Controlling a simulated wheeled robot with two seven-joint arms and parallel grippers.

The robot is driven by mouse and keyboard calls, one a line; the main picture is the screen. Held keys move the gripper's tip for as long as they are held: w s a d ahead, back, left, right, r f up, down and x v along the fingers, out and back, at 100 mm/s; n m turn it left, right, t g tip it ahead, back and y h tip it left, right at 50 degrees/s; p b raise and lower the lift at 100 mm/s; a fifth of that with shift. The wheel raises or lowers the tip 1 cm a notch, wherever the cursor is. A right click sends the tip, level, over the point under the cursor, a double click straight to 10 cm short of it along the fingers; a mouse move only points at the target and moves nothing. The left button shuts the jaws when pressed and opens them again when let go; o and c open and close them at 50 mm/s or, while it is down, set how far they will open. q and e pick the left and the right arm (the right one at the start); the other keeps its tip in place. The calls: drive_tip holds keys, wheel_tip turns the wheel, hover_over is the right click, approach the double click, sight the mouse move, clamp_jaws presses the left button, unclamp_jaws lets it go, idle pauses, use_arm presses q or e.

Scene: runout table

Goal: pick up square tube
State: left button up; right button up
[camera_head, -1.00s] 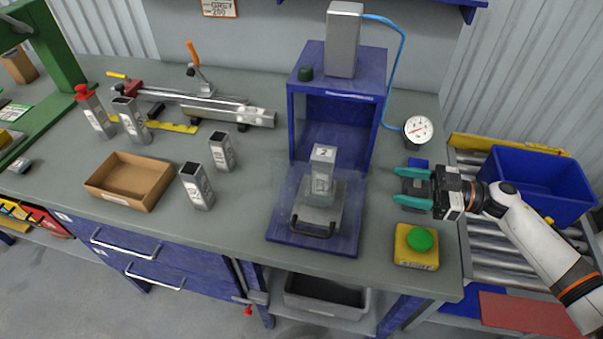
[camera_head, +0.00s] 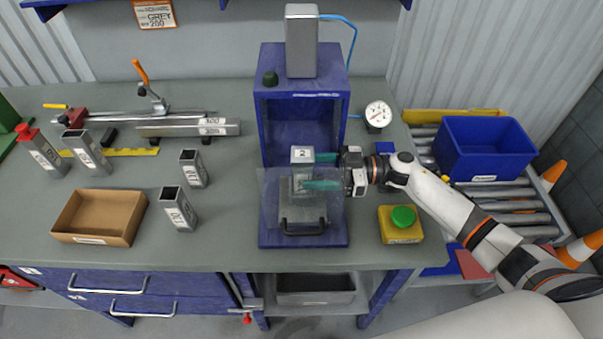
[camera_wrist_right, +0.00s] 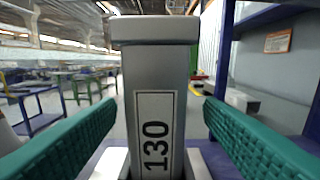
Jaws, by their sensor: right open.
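In the wrist view one finger is on each side of the tube, with gaps between. Other square tubes stand on the left of the table, two (camera_head: 193,168) (camera_head: 178,209) beside the cardboard box. My left gripper is not in view.
The blue press frame (camera_head: 257,130) rises behind the tube, with a black-handled guard (camera_head: 303,229) in front. A green button on a yellow box (camera_head: 400,226) and a gauge (camera_head: 378,114) stand to the right. An open cardboard box (camera_head: 98,215) lies left; a blue bin (camera_head: 484,150) is far right.

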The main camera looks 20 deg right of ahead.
drive_tip(key=p+x, duration=0.1)
drive_tip(key=x, duration=0.2)
drive_tip(key=shift+a+r+p, duration=0.1)
drive_tip(key=shift+a+p, duration=0.25)
drive_tip(key=shift+a, duration=0.05)
drive_tip(key=shift+w+a, duration=0.15)
drive_tip(key=shift+a, duration=0.4)
drive_tip(key=c, duration=1.1)
